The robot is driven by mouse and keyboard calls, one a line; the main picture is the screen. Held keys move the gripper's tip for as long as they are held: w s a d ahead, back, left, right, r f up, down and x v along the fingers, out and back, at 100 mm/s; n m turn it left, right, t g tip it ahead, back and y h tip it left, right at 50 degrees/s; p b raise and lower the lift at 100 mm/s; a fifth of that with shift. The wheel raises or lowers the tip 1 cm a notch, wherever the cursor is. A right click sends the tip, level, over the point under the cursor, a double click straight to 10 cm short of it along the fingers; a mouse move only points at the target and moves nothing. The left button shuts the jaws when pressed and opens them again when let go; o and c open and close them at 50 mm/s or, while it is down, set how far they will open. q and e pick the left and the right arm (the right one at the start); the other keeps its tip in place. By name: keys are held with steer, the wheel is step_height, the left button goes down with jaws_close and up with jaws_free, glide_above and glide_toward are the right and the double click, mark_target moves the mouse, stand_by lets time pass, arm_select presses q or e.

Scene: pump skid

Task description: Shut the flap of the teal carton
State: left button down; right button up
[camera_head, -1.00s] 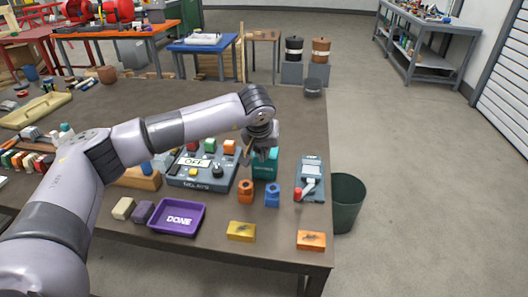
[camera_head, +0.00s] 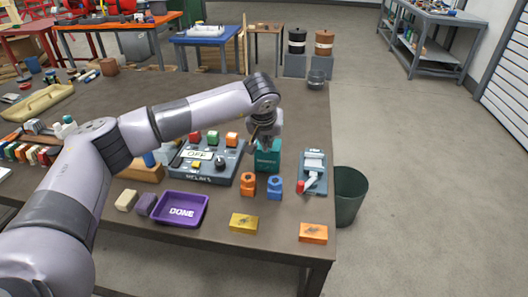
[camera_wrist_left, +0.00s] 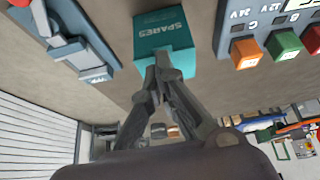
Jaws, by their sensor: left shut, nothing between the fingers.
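The teal carton (camera_head: 268,161) stands upright on the brown table, right of the grey relay panel. My left gripper (camera_head: 258,138) is above its back part and hides some of its top. In the left wrist view the carton (camera_wrist_left: 162,36) shows its "SPARES" lettering upside down. There the left fingertips (camera_wrist_left: 165,68) are together, empty, and overlap the carton's near edge; I cannot tell whether they touch it. The flap's position is not clear, because the gripper covers that area. My right gripper is in neither view.
Orange (camera_head: 248,184) and blue (camera_head: 274,187) pieces stand in front. A purple DONE tray (camera_head: 181,226) is at front left.

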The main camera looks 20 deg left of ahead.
arm_select(q)
step_height(320, 180, up, 4)
steer(key=r+p, duration=0.1)
steer(key=p, duration=0.1)
steer(key=s+d+f+b, duration=0.2)
steer(key=s+f, duration=0.3)
steer(key=s, duration=0.4)
steer(key=shift+f+b, duration=0.15)
steer(key=shift+b, duration=0.55)
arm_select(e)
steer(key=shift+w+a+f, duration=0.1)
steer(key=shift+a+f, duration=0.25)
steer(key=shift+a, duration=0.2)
arm_select(q)
steer(key=shift+s+d, duration=0.15)
